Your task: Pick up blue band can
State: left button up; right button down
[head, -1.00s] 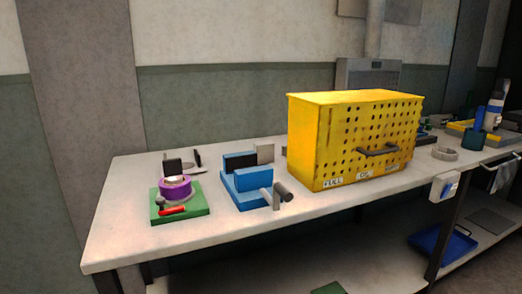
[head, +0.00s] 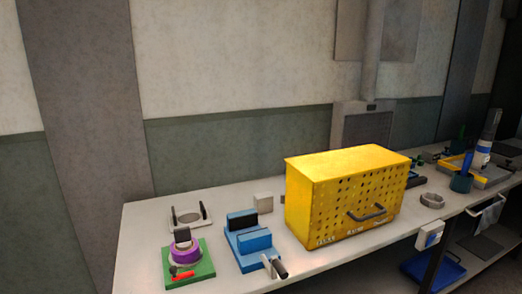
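A tall pale can with a blue band (head: 484,146) stands at the far right of the bench in the head view. It looks upright, in or behind a yellow-edged tray (head: 490,177); I cannot tell which. A teal cup (head: 461,183) with a blue-handled thing in it stands in front and to its left. Neither of my grippers is in view.
A yellow perforated box (head: 313,205) with a dark handle stands mid-bench. Left of it are a blue fixture (head: 245,261) and a green plate (head: 204,266) with a purple ring (head: 187,253). A grey ring (head: 432,201) lies right of the box. A blue tray (head: 425,272) is on the lower shelf.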

aim_at(481, 156)
jog(key=i+l, duration=0.2)
jog(key=l, duration=0.5)
jog(key=i+l+u, duration=0.15)
jog(key=l, duration=0.55)
jog(key=i+l, duration=0.2)
jog(key=l, duration=0.5)
jog(key=i+l+u, duration=0.15)
jog(key=l, duration=0.6)
jog(key=i+l, duration=0.1)
jog(key=l, duration=0.6)
jog(key=i+l+u, duration=0.1)
jog(key=l, duration=0.65)
jog(key=i+l+u, duration=0.1)
jog(key=l, duration=0.65)
